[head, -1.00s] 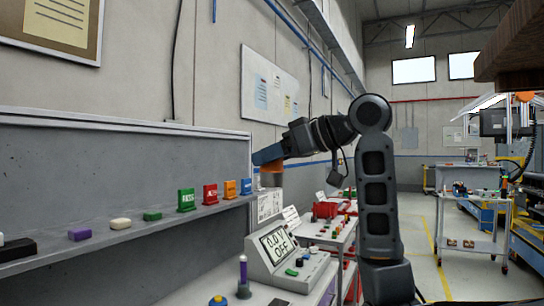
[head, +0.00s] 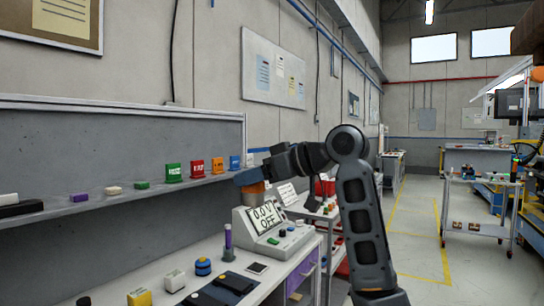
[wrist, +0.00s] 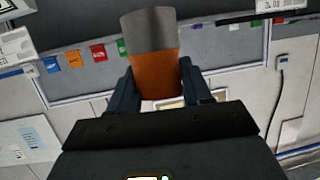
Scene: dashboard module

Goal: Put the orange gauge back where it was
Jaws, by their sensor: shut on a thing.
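My gripper (head: 252,182) is shut on the orange gauge (head: 257,188), which hangs in the air just above and behind the grey meter box in the head view. In the wrist view the gauge (wrist: 156,75) is an orange cylinder with a dark grey end, between the two fingers (wrist: 158,85). An orange tag (head: 218,166) stands on the wall shelf (head: 130,193), between a red tag (head: 197,168) and a blue tag (head: 234,163). The gauge is apart from the shelf as far as I can tell; its far end is hidden in the head view.
The grey meter box (head: 270,228) reading 0.0V OFF stands on the bench (head: 215,252). A purple-handled tool (head: 228,237), a blue-topped button (head: 203,266) and a yellow box (head: 139,297) are nearby. Green (head: 143,185) and purple (head: 79,197) blocks lie on the shelf. Open floor lies at right.

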